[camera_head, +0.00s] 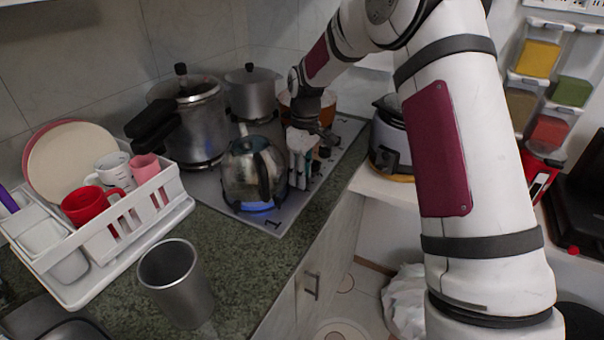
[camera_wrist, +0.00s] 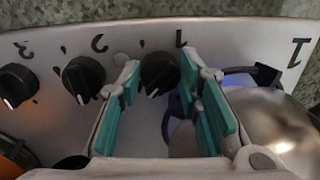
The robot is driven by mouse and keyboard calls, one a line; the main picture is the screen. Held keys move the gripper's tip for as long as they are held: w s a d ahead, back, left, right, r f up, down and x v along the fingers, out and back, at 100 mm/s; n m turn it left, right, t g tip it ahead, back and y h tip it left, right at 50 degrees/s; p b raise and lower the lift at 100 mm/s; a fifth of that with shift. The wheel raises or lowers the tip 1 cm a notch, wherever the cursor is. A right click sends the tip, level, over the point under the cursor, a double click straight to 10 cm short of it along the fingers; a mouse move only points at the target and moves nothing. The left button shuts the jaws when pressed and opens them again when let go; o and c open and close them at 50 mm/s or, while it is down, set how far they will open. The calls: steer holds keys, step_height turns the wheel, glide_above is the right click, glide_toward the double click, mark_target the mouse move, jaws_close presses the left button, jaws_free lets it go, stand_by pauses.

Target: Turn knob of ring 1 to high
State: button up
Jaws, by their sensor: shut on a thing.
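The black knob of ring 1 (camera_wrist: 158,72) sits on the stove's front panel beside a printed 1. Its pale pointer mark faces the lower edge of the wrist view. My gripper (camera_wrist: 168,76) has its two teal-padded fingers on either side of this knob and is shut on it. In the head view my gripper (camera_head: 303,150) is low at the stove's front edge, right of the glass kettle (camera_head: 245,172). The kettle stands on the front ring, with a blue glow under it. The stove (camera_head: 278,219) is a light panel. The knob is not clear in the head view.
Knob 2 (camera_wrist: 84,78) and knob 3 (camera_wrist: 17,85) lie left along the panel. The kettle's shiny body (camera_wrist: 275,130) is close to the right finger. A pressure cooker (camera_head: 195,130) and a steel pot (camera_head: 252,95) stand behind. A dish rack (camera_head: 165,205) and steel tumbler (camera_head: 178,288) occupy the counter.

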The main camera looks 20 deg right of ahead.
steer(key=shift+m, duration=0.8)
steer(key=o, duration=1.1)
steer(key=shift+o, duration=0.2)
